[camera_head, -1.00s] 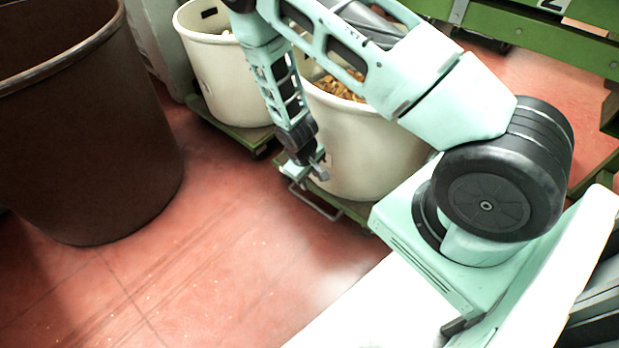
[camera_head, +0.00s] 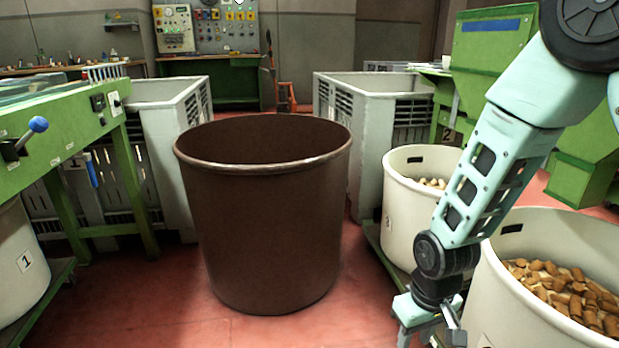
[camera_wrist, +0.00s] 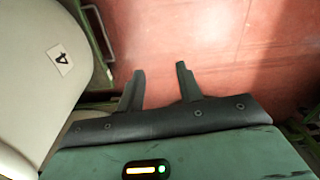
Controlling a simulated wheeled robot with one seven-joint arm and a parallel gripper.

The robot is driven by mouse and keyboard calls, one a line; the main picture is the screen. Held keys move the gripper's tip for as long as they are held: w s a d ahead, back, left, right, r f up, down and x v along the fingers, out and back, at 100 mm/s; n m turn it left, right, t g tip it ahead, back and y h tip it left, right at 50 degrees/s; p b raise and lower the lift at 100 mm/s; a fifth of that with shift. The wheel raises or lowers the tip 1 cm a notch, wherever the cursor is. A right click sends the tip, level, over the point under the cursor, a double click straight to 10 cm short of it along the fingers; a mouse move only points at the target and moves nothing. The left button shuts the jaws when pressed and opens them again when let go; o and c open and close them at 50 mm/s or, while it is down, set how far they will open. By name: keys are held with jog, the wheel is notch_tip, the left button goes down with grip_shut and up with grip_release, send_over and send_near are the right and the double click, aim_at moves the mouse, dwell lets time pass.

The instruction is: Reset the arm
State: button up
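My gripper (camera_wrist: 160,72) is open and empty. Its two dark fingers stand apart over bare red floor in the wrist view. In the head view my gripper (camera_head: 430,332) hangs low at the bottom edge, just left of a cream bin (camera_head: 590,235) holding brown cork stoppers (camera_head: 570,290). My pale green arm comes down from the upper right. In the wrist view a cream bin (camera_wrist: 35,60) with a "4" label stands left of the fingers, apart from them.
A large brown bin (camera_head: 265,230) stands mid-view. Another cream bin (camera_head: 405,195) with pale stoppers stands behind my forearm. A metal handle (camera_wrist: 98,30) on a green dolly is near the fingers. Grey crates (camera_head: 375,120) and a green table (camera_head: 60,150) lie farther off. Red floor between is clear.

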jog(key=s+a+r+n+p, duration=0.1)
jog(key=s+a+r+n, duration=0.15)
jog(key=s+r, duration=0.65)
jog(key=s+a+r+n+p, duration=0.1)
jog(key=s+a+r+n, duration=0.15)
jog(key=s+r, duration=0.7)
notch_tip(320, 180, up, 35)
jog(key=w+m+p, duration=0.1)
jog(key=p, duration=3.3)
jog(key=shift+a+f, duration=0.2)
jog(key=shift+a, duration=0.25)
jog(key=shift+w, duration=0.1)
